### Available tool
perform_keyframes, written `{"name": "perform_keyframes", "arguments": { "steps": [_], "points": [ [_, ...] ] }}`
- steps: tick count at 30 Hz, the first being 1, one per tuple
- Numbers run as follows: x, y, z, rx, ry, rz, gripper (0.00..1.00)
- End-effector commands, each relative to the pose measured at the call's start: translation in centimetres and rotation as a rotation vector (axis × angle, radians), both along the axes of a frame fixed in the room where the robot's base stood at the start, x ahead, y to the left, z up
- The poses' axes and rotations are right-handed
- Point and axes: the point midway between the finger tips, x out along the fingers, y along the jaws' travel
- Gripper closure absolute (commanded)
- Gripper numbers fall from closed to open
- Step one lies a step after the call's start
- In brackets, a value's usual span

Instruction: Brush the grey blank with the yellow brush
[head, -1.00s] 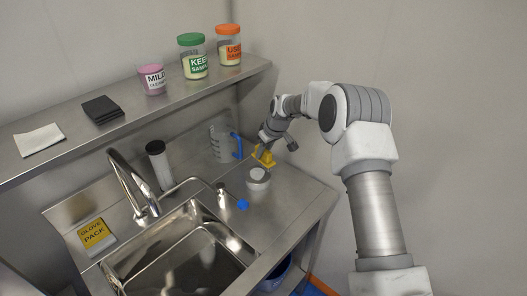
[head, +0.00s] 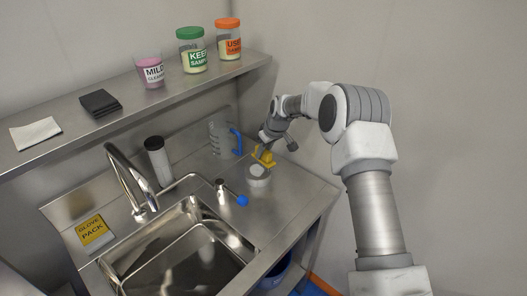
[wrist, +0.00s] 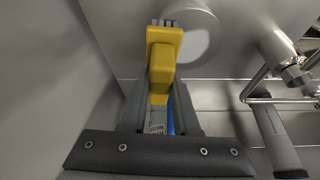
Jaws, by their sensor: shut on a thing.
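My gripper (wrist: 160,112) is shut on the yellow brush (wrist: 163,62); in the head view the brush (head: 265,157) shows at the arm's end. The brush's grey bristle end points to the top of the wrist view, over the near-left edge of a round grey piece, which looks like the grey blank (wrist: 198,40). In the head view the blank (head: 258,174) sits on the steel counter, just in front of the brush, with a paler patch on top. I cannot tell whether the bristles touch it.
The sink (head: 195,250) and tap (head: 135,185) lie left of the blank, with a blue-knobbed lever (head: 241,200) close by. A clear jug with a blue handle (head: 237,143) stands behind the brush. Jars line the shelf (head: 130,112). The counter's right corner is clear.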

Motion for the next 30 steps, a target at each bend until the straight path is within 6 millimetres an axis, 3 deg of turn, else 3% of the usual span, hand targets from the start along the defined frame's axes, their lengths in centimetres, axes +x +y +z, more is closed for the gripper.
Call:
{"name": "perform_keyframes", "arguments": {
  "steps": [8,30],
  "points": [
    [-0.3,0.3,-0.2,0.000,-0.001,0.001,1.00],
    [-4.3,3.4,-0.3,0.000,-0.001,0.002,1.00]
  ]
}}
